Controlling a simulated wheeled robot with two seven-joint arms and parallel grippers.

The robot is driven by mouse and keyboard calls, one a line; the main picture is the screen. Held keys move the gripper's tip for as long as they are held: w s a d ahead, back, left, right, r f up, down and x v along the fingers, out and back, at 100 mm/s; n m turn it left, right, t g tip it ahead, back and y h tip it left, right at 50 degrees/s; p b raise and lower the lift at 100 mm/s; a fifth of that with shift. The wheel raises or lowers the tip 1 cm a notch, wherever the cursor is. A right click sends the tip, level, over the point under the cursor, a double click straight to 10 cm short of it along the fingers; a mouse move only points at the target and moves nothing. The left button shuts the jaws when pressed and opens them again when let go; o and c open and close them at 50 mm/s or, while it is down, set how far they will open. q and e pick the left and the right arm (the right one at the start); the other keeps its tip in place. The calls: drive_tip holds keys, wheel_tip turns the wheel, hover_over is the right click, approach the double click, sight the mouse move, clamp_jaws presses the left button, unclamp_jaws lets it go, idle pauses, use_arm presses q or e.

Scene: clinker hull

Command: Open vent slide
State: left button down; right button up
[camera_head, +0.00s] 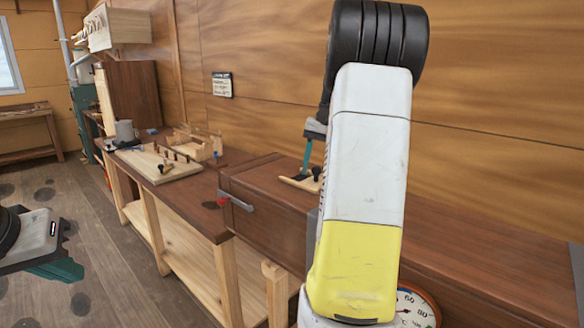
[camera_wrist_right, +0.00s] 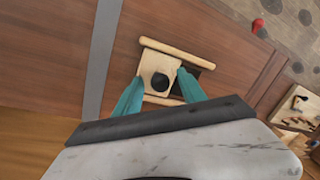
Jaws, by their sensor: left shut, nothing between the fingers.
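The vent slide (camera_wrist_right: 152,71) is a pale wooden plate with a black knob (camera_wrist_right: 160,82), set between two wooden rails on the brown chest. A dark opening shows to the right of the plate in the right wrist view. In the head view the vent (camera_head: 298,183) is partly hidden by my right arm. My right gripper (camera_wrist_right: 160,76) is open over the vent, its teal fingers on either side of the knob with gaps visible; its height above the plate is unclear. It also shows in the head view (camera_head: 306,172). My left gripper (camera_head: 70,270) is shut and empty at the left edge.
The long chest (camera_head: 480,255) runs along the wall, with a grey lever with a red tip (camera_head: 236,201) on its end. A workbench (camera_head: 200,203) to its left holds a pegged board (camera_head: 150,162) and a mug. A round gauge (camera_head: 415,306) sits low in front. Floor is open at left.

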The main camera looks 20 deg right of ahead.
wheel_tip(320, 180, up, 8)
drive_tip(key=d, duration=0.1)
drive_tip(key=shift+s+f, duration=0.15)
drive_tip(key=shift+s, duration=0.25)
idle(0.4)
drive_tip(key=s+a+f+n+t, duration=0.2)
drive_tip(key=s+a+f+n, duration=0.1)
drive_tip(key=s+a, duration=0.6)
drive_tip(key=s+a+f+n+t, duration=0.3)
drive_tip(key=s+a, duration=0.7)
drive_tip(key=a, duration=0.6)
drive_tip(key=shift+s+a+f+n, duration=0.15)
drive_tip(key=shift+a+f+n, duration=0.1)
drive_tip(key=shift+f+n, duration=0.55)
drive_tip(key=shift+f, duration=0.1)
